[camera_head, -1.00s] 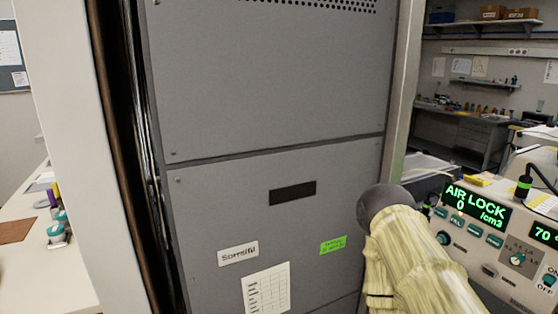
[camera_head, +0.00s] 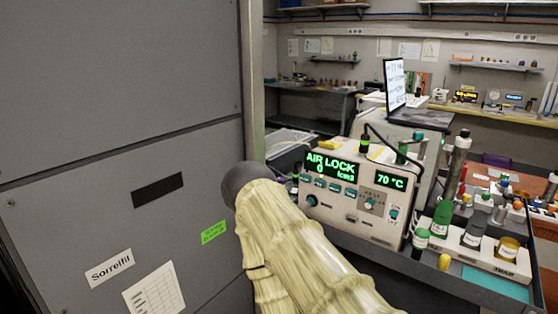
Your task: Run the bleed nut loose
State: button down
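A white instrument (camera_head: 352,197) stands right of centre, with green displays reading "AIR LOCK 0 /cm3" and "70 °C". Its front has several teal buttons and knobs. I cannot make out a bleed nut on it at this size. My arm, in a pale yellowish sleeve with a dark round joint, rises from the bottom centre, in front of the instrument's left side. My gripper is not in view.
A grey cabinet (camera_head: 112,90) fills the left. Right of the instrument, a bench holds a rack of bottles marked "TRAP" (camera_head: 484,258) and a grey cylinder (camera_head: 457,165). A laptop (camera_head: 395,85) and shelves stand behind.

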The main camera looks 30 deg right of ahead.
aim_at(309, 201)
jog(key=k, duration=0.45)
jog(key=z, duration=0.3)
jog(key=i, duration=0.4)
jog(key=z, duration=0.95)
